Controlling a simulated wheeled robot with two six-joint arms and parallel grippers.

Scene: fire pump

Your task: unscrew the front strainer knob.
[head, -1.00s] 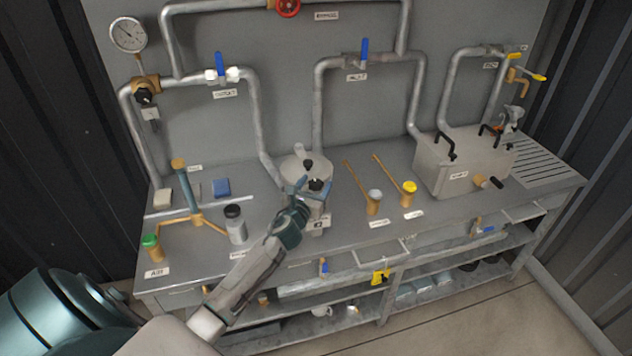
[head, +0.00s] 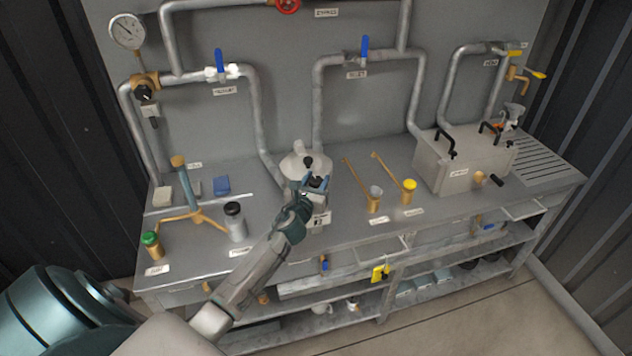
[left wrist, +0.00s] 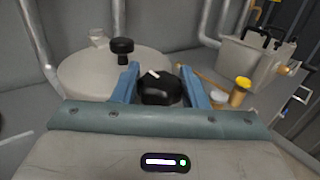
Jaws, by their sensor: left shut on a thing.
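The strainer (head: 305,163) is a light grey round-lidded vessel on the bench, near the middle of the head view. Two black knobs show on it. The front knob (left wrist: 159,88) is black and ribbed with a white mark on top, and it sits between the blue fingers of my left gripper (head: 314,184). The left gripper is shut on this knob, one finger on each side. The rear knob (left wrist: 122,46) stands free on a stem on the lid, behind the left finger. The strainer's lower front is partly hidden by my gripper. My right gripper is not in view.
Pipes rise behind.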

